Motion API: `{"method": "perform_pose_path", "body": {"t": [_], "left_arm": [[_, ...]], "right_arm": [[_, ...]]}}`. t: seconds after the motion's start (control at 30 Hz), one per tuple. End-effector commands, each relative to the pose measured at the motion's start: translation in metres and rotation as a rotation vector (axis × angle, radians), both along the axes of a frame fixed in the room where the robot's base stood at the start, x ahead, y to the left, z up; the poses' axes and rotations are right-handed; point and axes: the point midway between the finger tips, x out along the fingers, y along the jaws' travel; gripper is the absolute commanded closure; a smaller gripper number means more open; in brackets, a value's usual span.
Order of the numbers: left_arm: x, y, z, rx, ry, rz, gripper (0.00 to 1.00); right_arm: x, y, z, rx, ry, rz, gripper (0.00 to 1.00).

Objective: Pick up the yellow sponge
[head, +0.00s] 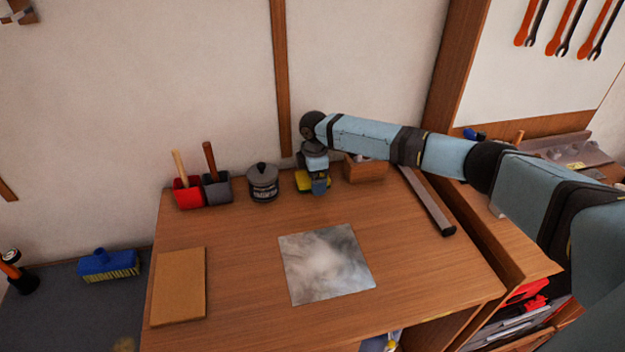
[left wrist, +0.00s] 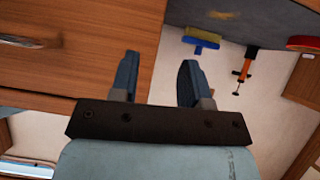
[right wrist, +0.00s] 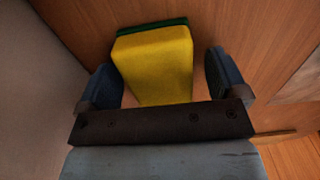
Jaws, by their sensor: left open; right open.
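The yellow sponge (right wrist: 158,65) with a dark green layer along its far edge fills the middle of the right wrist view. In the head view the sponge (head: 301,182) shows only in part, at the back of the wooden table. My right gripper (right wrist: 163,82) is open, with one finger on each side of the sponge. In the head view my right gripper (head: 319,185) hides much of the sponge. I cannot tell whether the fingers touch it. My left gripper (left wrist: 158,80) is open and empty, away from the sponge, and is out of the head view.
A dark lidded pot (head: 263,184) stands left of the sponge, and a wooden box (head: 366,169) stands close on its right. Red (head: 187,194) and grey (head: 217,190) holders stand further left. A metallic sheet (head: 326,263) and a brown board (head: 179,287) lie on the table (head: 235,270). The wall is close behind.

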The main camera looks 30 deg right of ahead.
Motion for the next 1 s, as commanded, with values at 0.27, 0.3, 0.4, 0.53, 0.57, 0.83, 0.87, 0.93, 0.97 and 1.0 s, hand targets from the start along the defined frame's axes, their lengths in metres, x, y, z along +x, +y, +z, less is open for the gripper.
{"method": "perform_pose_path", "body": {"t": [0.27,0.3,0.4,0.53,0.57,0.83,0.87,0.93,0.97,1.0], "left_arm": [[0.001,0.000,0.003,-0.001,-0.005,0.000,0.57],[0.001,0.000,0.003,-0.002,-0.006,0.000,0.57],[0.001,0.000,0.004,-0.002,-0.007,0.000,0.57],[0.001,0.000,0.004,-0.002,-0.006,0.000,0.57],[0.001,0.000,0.004,-0.002,-0.006,0.000,0.57],[0.000,0.000,0.004,0.000,-0.003,0.000,0.57],[0.000,0.000,0.003,0.000,-0.003,0.000,0.57],[0.000,0.000,0.003,0.001,-0.003,-0.001,0.57],[0.000,0.000,0.003,0.002,-0.004,-0.002,0.57],[0.000,0.000,0.003,0.002,-0.004,-0.002,0.57]], "right_arm": [[0.000,0.000,0.001,0.000,0.000,0.000,0.54],[0.000,0.000,0.001,0.000,0.000,0.000,0.61],[0.000,0.000,0.001,0.000,0.000,0.000,0.61],[0.000,0.000,0.001,0.000,0.000,0.000,0.61],[0.000,0.000,0.002,0.000,-0.001,0.000,0.61],[0.001,-0.001,0.037,0.000,-0.004,0.001,0.61],[0.001,-0.001,0.045,0.001,-0.004,0.000,0.61],[0.001,0.000,0.064,0.001,-0.004,0.001,0.61],[0.001,0.000,0.073,0.001,-0.004,0.001,0.61],[0.001,0.000,0.086,0.001,-0.005,0.001,0.61]]}}
